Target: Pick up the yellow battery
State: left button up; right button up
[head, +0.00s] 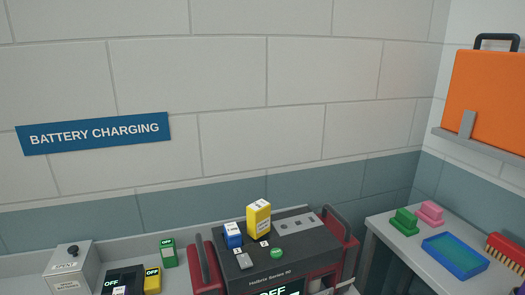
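A tall yellow battery (259,219) with a dark and white marking on its top stands upright on the dark top of a charging station (312,250). It is close behind and to the right of a smaller blue battery (233,235). I cannot tell how deep its lower end sits in the station. A smaller yellow unit (152,281) marked OFF stands further left at the bottom edge, partly cut off. Neither of my grippers is in view.
The station has red sides with dark handles (203,258) and a green button (277,253). A grey box with a knob (70,270) and a green OFF unit (168,253) stand left. At right, a side table (395,232) holds a blue tray (455,277), blocks and a brush.

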aim_at(258, 212)
jog(key=j+z, duration=0.15)
jog(key=z, duration=0.2)
jog(key=k+j+z, duration=0.1)
jog(key=z, duration=0.25)
jog(key=k+j+z, duration=0.1)
jog(key=z, duration=0.25)
